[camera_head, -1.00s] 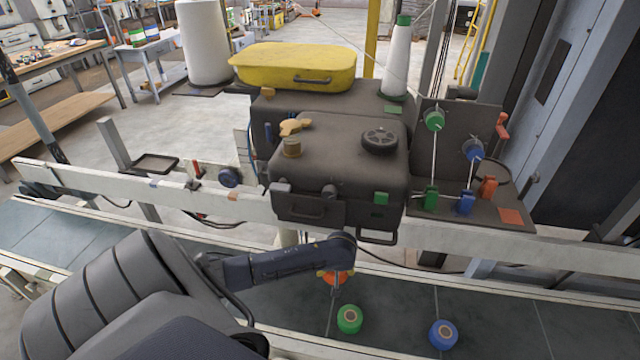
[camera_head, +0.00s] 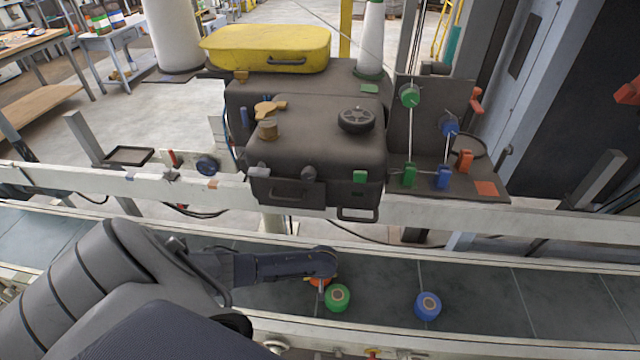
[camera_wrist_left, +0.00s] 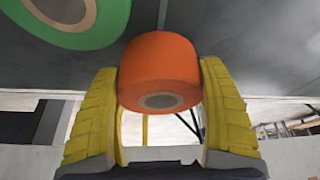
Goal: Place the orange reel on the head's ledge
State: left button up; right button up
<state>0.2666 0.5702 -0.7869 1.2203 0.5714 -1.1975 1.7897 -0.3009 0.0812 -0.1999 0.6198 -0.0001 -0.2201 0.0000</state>
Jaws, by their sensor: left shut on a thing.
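The orange reel (camera_head: 317,281) is mostly hidden under my left wrist in the head view, at the belt beside the green reel (camera_head: 337,297). In the left wrist view my left gripper (camera_wrist_left: 158,78) has its yellow fingers on both sides of the orange reel (camera_wrist_left: 160,65), shut on it. The green reel (camera_wrist_left: 75,15) shows close by there. I cannot tell whether the orange reel touches the belt. The head's ledge (camera_head: 425,190) is a dark plate right of the machine head (camera_head: 315,150), with an orange square (camera_head: 486,188) at its right end. My right gripper is out of view.
A blue reel (camera_head: 428,306) stands on the dark conveyor belt (camera_head: 520,300) to the right. A pale rail (camera_head: 560,225) runs between belt and ledge. Green, blue and orange clips (camera_head: 465,161) and an upright panel stand on the ledge.

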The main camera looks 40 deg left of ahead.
pick_arm(q)
jog(key=shift+f, duration=1.55)
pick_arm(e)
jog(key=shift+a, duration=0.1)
pick_arm(q)
jog(key=o, duration=1.4)
jog(key=shift+f, duration=0.15)
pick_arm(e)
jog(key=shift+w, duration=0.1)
pick_arm(q)
jog(key=v, duration=1.1)
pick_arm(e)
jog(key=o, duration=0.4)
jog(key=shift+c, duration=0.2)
pick_arm(q)
jog(key=shift+s+d+r, duration=0.15)
jog(key=shift+r, duration=0.45)
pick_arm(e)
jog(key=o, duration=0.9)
